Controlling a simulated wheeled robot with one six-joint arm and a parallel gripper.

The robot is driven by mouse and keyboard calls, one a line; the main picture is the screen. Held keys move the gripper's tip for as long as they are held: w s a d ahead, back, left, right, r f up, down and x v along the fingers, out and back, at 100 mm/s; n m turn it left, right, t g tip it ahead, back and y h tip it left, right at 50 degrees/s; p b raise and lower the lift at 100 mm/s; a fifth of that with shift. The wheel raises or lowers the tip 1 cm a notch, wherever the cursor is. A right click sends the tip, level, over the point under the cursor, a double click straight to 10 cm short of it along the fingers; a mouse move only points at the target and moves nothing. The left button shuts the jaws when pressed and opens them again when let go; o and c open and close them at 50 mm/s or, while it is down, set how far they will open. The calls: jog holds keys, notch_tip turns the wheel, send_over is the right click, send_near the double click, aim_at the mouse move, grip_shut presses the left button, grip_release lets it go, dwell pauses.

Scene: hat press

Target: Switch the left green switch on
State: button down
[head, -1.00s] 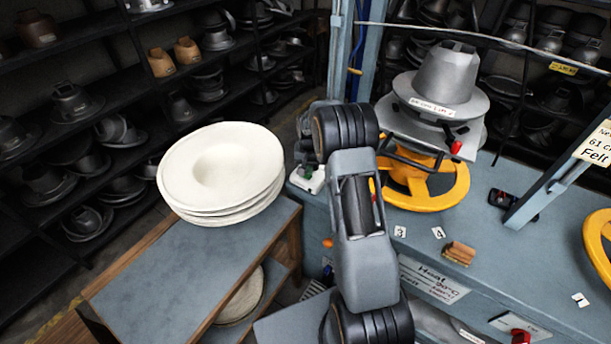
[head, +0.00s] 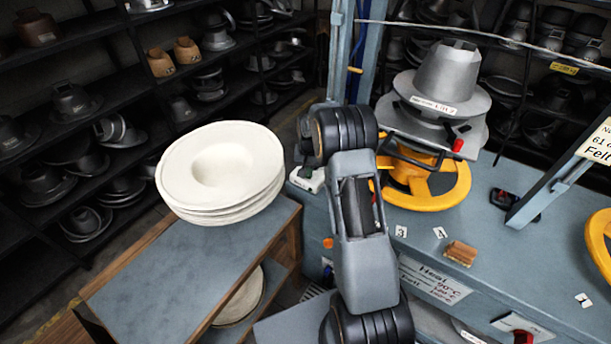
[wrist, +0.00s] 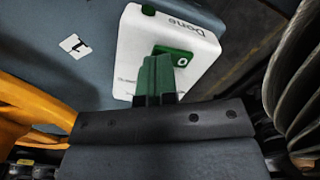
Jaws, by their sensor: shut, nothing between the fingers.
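In the wrist view, a white switch box (wrist: 135,45) marked "Done" sits on the blue-grey bench top. A green switch (wrist: 182,56) with a white "O" at its right end is on the box's face. My gripper (wrist: 155,62) is shut and empty, its dark green fingertips at the switch and covering part of it. I cannot tell whether they touch it. In the head view, the white box (head: 313,184) shows at the bench's left corner, partly hidden by my arm, and the gripper is mostly hidden there.
A yellow handwheel (head: 455,190) stands under a grey hat mould (head: 446,75), right of my arm. White felt hats (head: 220,170) are stacked on a side table (head: 165,285) to the left. Shelves of moulds stand behind.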

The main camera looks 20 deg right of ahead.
jog(key=shift+f+b, duration=0.45)
jog(key=shift+f, duration=0.2)
jog(key=shift+r, duration=0.1)
dwell(0.3)
jog(key=shift+r+p, duration=1.95)
jog(key=shift+r, duration=1.45)
